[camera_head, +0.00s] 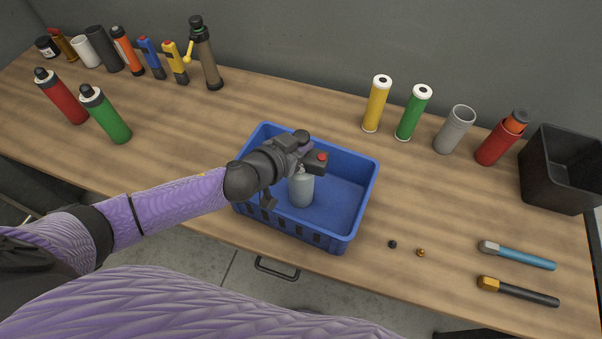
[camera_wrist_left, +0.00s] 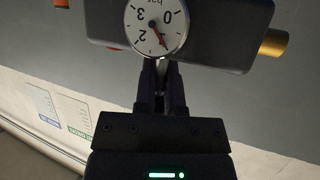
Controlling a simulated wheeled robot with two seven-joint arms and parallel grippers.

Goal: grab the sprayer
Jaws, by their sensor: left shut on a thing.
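The sprayer (camera_head: 301,190) has a light grey bottle and a dark head with a red knob on top. It stands inside the blue crate (camera_head: 359,203), roughly upright. My left gripper (camera_head: 306,162) reaches over the crate's left wall and is shut at the sprayer's head, hiding part of it. In the left wrist view, the gripper's fingers (camera_wrist_left: 161,86) are together against the dark head (camera_wrist_left: 215,35), just under a round white gauge (camera_wrist_left: 156,27). A brass end (camera_wrist_left: 273,42) shows at the head's right. My right gripper is in neither view.
Several bottles and tubes line the table's back left, with red (camera_head: 61,97) and green (camera_head: 107,116) bottles before them. Cylinders and a black bin (camera_head: 561,170) stand at the right. Two handled tools (camera_head: 522,257) and two small caps (camera_head: 420,252) lie at front right.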

